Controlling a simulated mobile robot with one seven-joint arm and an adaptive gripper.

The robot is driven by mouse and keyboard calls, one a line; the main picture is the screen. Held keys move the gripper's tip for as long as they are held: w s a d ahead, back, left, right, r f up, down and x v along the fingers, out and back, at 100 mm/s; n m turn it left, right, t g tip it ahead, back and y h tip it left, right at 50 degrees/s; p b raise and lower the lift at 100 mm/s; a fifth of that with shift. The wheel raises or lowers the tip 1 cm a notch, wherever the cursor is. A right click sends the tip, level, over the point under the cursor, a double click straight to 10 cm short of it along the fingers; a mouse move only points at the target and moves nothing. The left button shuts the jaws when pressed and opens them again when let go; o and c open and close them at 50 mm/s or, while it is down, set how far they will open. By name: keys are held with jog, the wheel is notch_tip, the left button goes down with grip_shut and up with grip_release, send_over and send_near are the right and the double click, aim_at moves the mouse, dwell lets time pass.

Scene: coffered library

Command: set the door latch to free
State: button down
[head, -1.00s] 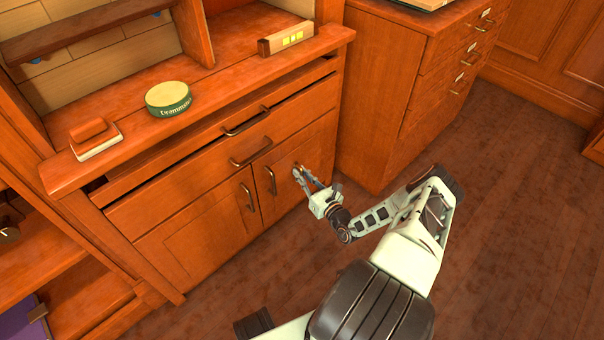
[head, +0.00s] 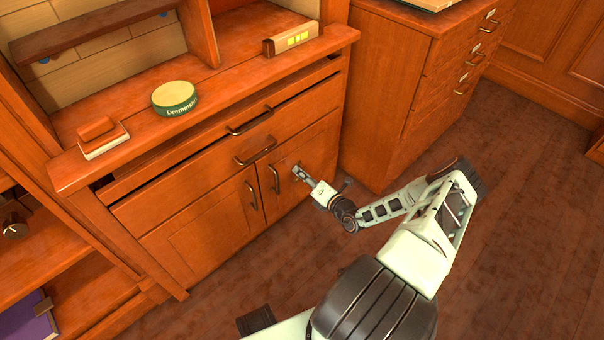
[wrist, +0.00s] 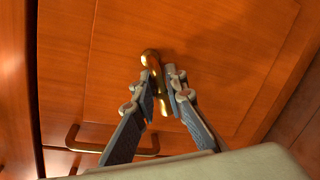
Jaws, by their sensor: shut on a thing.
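The door latch (wrist: 152,58) is a small brass piece with a rounded end, on the right door (head: 284,184) of the wooden cabinet. In the wrist view my gripper (wrist: 160,88) has its two fingers closed around the latch's lower part, and the rounded end shows above them. In the head view my gripper (head: 299,172) is at the upper part of that door and hides the latch. Any free or locked marking cannot be made out. The right door looks closed.
Curved bar handles sit on the right door (head: 274,180), the left door (head: 251,195) and the drawers above. A green round tin (head: 174,98), a block on a white base (head: 102,137) and a level-like block (head: 291,40) rest on the top. A drawer cabinet (head: 400,90) stands to the right.

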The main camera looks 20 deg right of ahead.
jog(key=m, duration=0.2)
jog(key=r+m+y+b, duration=0.1)
jog(key=m, duration=0.1)
jog(key=shift+a+r+m+g, duration=0.1)
jog(key=shift+a+m+g, duration=0.05)
jog(key=shift+m+g, duration=0.15)
jog(key=shift+r+y, duration=0.1)
jog(key=shift+y, duration=0.2)
jog(key=c, duration=1.9)
grip_release()
jog(key=shift+c, duration=0.2)
jog(key=v, duration=1.2)
jog(key=shift+a, duration=0.1)
